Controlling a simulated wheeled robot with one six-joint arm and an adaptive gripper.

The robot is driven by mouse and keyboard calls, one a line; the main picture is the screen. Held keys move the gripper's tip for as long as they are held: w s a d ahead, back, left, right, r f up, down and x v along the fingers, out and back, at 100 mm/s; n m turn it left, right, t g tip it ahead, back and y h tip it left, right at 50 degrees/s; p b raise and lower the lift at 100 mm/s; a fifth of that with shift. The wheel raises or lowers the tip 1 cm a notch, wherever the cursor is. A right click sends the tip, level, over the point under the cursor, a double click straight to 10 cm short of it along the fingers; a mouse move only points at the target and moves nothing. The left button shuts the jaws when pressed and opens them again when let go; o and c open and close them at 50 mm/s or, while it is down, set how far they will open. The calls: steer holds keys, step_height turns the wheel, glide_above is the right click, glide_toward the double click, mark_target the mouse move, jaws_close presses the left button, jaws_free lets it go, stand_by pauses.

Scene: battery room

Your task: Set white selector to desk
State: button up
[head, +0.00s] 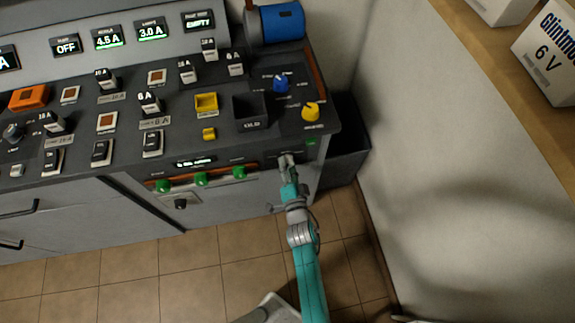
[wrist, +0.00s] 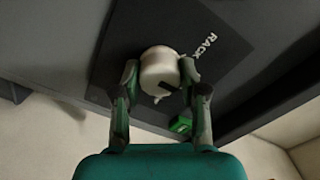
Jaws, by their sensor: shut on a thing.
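The white selector (wrist: 160,72) is a round pale knob on a dark plate (wrist: 226,70) in the wrist view. The word RACK is printed on the plate to the upper right of the knob. A dark mark shows on the knob's lower right part. My gripper (wrist: 160,85) has one finger on each side of the knob and is shut on it. In the head view my gripper (head: 287,160) is at the right end of the console's front face and hides most of the selector. I cannot read the desk label in either view.
A green piece (wrist: 181,124) is beside the right finger. On the console, green knobs (head: 201,179) are left of my gripper, and yellow (head: 310,112) and blue (head: 281,84) knobs are above it. A dark bin (head: 348,145) stands to the right. Tiled floor in front is clear.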

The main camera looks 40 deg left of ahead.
steer(key=o, duration=1.1)
steer(key=shift+o, duration=0.2)
steer(key=shift+d, duration=0.1)
steer(key=v, duration=1.2)
